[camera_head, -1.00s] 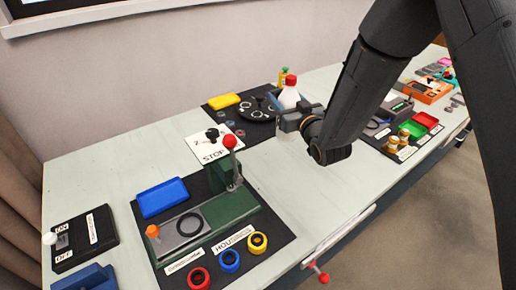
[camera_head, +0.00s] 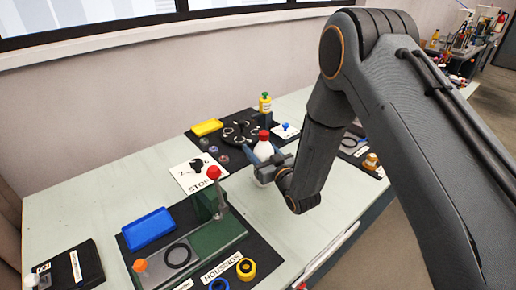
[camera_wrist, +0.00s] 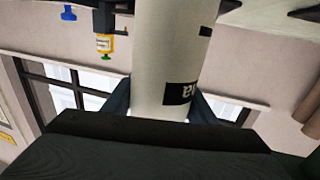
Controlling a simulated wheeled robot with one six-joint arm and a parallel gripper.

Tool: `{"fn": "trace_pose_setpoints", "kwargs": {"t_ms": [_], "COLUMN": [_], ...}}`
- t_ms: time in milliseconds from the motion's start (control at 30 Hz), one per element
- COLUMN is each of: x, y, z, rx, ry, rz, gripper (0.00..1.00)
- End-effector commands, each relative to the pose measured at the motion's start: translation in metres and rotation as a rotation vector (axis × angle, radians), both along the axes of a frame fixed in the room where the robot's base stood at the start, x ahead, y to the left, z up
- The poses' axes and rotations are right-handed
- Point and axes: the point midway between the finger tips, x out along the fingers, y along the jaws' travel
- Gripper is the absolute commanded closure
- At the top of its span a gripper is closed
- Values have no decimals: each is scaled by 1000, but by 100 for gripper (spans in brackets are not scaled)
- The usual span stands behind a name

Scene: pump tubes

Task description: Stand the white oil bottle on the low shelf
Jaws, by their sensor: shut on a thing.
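The white oil bottle (camera_head: 264,150) has a red cap and looks roughly upright in the head view. My gripper (camera_head: 268,166) is shut around its body, above the near edge of the workbench. In the wrist view the bottle's pale body (camera_wrist: 172,50), with a black label patch, runs up between the two blue-grey fingers of my gripper (camera_wrist: 163,106). Its cap is outside the wrist view. I cannot make out the low shelf in either view.
The workbench (camera_head: 90,205) carries a black round fixture (camera_head: 238,131), a yellow tray (camera_head: 207,127), a blue tray (camera_head: 149,229) and a green lever press (camera_head: 208,238). A yellow bottle (camera_head: 265,103) stands behind the held bottle. Open floor lies right of the bench.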

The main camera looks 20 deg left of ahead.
Motion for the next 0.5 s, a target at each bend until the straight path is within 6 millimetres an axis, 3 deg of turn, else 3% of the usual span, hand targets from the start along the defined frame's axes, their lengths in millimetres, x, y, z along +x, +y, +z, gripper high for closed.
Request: {"fn": "trace_pose_setpoints", "kwargs": {"t_ms": [467, 500], "x": [0, 0], "y": [0, 0], "z": [-7, -7], "rx": [2, 0], "ry": [-1, 0], "rz": [0, 0], "gripper": [88, 42]}}
